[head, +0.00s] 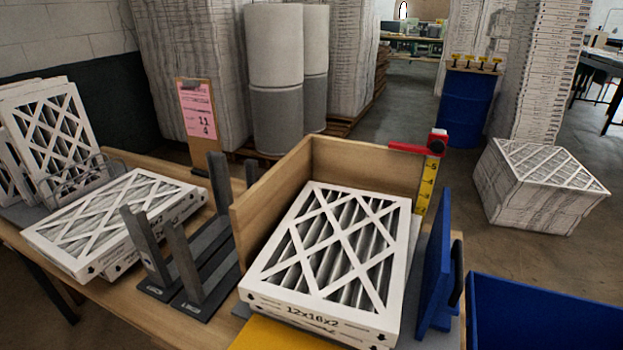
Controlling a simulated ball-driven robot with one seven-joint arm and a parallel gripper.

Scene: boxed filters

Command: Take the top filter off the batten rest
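Flat white-framed pleated filters (120,217) lie in a small stack on the left part of the wooden table. The top one has a white lattice face and printing on its front edge. Another filter (330,248), marked 12x16x2, lies face up inside a wooden corner fence (330,160) at the table's right. My gripper is not in view.
A dark grey rack with uprights (185,265) stands between the stack and the fence. Filters (50,130) stand upright in a wire holder at the back left. A blue upright plate (436,265) and a blue bin (540,315) are at the right. A clipboard (197,110) stands behind.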

